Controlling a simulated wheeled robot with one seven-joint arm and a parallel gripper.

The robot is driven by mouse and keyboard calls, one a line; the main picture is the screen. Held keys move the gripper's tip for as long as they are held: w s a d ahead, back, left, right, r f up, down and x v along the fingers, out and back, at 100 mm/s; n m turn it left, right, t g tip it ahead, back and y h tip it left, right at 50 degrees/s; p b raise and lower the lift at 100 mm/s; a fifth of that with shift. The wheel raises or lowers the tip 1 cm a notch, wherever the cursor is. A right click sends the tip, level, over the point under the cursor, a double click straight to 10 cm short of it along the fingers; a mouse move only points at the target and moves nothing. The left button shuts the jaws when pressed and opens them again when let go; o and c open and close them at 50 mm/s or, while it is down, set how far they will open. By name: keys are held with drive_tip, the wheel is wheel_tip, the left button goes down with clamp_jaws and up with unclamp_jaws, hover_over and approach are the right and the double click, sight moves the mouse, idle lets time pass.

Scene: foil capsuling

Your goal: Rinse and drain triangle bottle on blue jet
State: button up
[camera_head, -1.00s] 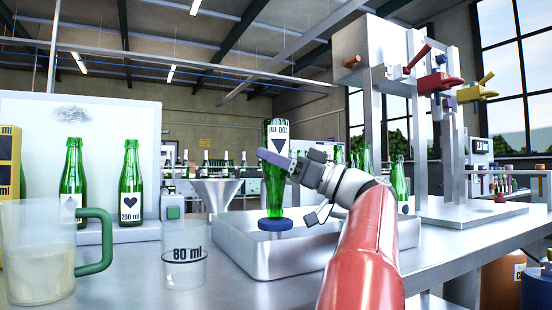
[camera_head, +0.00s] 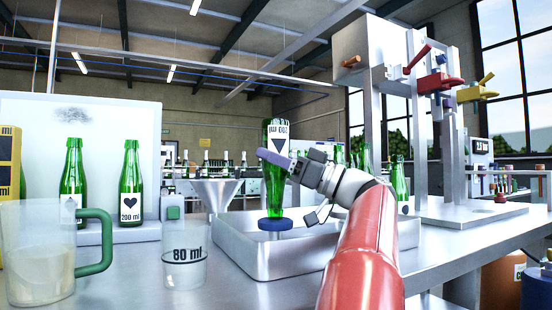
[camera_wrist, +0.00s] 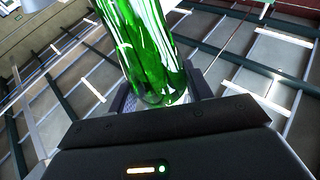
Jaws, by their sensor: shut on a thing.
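The triangle bottle (camera_head: 275,170) is green glass and upside down, its white label with a black triangle inverted. Its neck points down at the blue jet (camera_head: 275,224), a round blue disc in the metal tray (camera_head: 262,262). Whether the mouth touches the jet is too small to tell. My gripper (camera_head: 277,158) is shut around the bottle's body from the right. In the wrist view the green bottle (camera_wrist: 145,50) sits between my fingers, with white streaks on the glass.
A clear jug with a green handle (camera_head: 97,240) and an 80 ml beaker (camera_head: 184,258) stand at the front left. Two green bottles (camera_head: 130,180) stand behind them. A funnel (camera_head: 217,192) is left of the tray. A lever press (camera_head: 440,85) stands at the right.

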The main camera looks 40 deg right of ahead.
sight(288, 148)
drive_tip(key=shift+r+p, duration=1.1)
drive_tip(key=shift+r, duration=0.4)
idle(2.9)
drive_tip(key=s+a+r+p, duration=0.1)
drive_tip(key=s+r+p, duration=0.2)
drive_tip(key=s+r, duration=0.3)
drive_tip(key=shift+a, duration=0.2)
drive_tip(key=shift+w, duration=0.1)
idle(0.4)
